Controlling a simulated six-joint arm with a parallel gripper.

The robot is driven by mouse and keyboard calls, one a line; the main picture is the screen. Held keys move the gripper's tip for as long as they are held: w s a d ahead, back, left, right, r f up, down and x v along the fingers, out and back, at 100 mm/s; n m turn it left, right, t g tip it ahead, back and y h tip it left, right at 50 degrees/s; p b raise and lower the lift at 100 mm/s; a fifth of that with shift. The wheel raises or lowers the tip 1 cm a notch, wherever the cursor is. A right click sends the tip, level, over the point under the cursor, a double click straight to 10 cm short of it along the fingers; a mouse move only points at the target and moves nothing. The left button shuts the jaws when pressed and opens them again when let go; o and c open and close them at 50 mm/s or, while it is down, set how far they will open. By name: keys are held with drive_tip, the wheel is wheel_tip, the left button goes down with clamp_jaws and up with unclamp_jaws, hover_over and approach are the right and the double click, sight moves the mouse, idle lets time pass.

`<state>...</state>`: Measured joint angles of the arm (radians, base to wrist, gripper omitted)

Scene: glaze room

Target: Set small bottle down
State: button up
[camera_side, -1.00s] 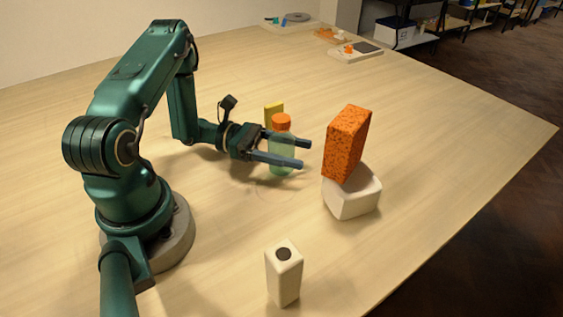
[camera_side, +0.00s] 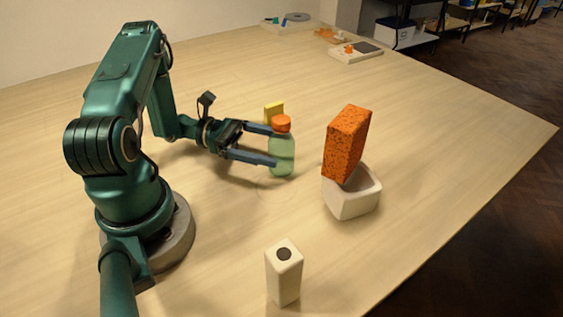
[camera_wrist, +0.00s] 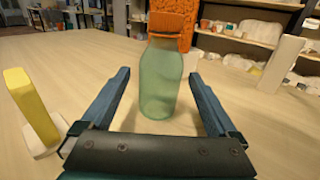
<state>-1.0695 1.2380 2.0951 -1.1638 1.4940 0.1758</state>
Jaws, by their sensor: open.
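The small bottle (camera_side: 282,156) is pale green and see-through with an orange cap. It stands upright on the table. My gripper (camera_side: 273,146) is open, with its two fingers pointing toward the bottle from the left. In the wrist view the bottle (camera_wrist: 160,85) stands just beyond and between the tips of my open gripper (camera_wrist: 161,78), with nothing held. The bottle's base shows on the tabletop there. I cannot tell whether the nearer fingertip touches the bottle.
An orange sponge (camera_side: 346,143) stands in a white dish (camera_side: 352,203) to the right of the bottle. A yellow block (camera_side: 273,109) is behind the bottle. A white post (camera_side: 285,274) with a dark spot on top stands at the front. The table (camera_side: 440,130) is clear at right.

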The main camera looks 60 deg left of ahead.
wheel_tip(320, 180, up, 7)
idle(0.4)
drive_tip(key=shift+s, duration=0.1)
drive_tip(key=shift+d+r+m+g, duration=0.15)
drive_tip(key=shift+m+g, duration=0.15)
drive_tip(key=shift+m, duration=0.1)
drive_tip(key=s+d+r+m+g+y, duration=0.2)
drive_tip(key=s+d+m+g+y, duration=0.75)
drive_tip(key=m, duration=0.75)
drive_tip(key=r+m+t+y, duration=0.1)
drive_tip(key=m, duration=0.1)
drive_tip(key=a+r+m+t+y, duration=0.1)
drive_tip(key=m+t+y, duration=0.1)
drive_tip(key=m, duration=0.1)
drive_tip(key=a+r+m+t+y, duration=0.1)
drive_tip(key=m, duration=0.1)
drive_tip(key=shift+s+r+m+y, duration=0.25)
drive_tip(key=shift+s+m+y, duration=0.05)
drive_tip(key=shift+s+y, duration=0.1)
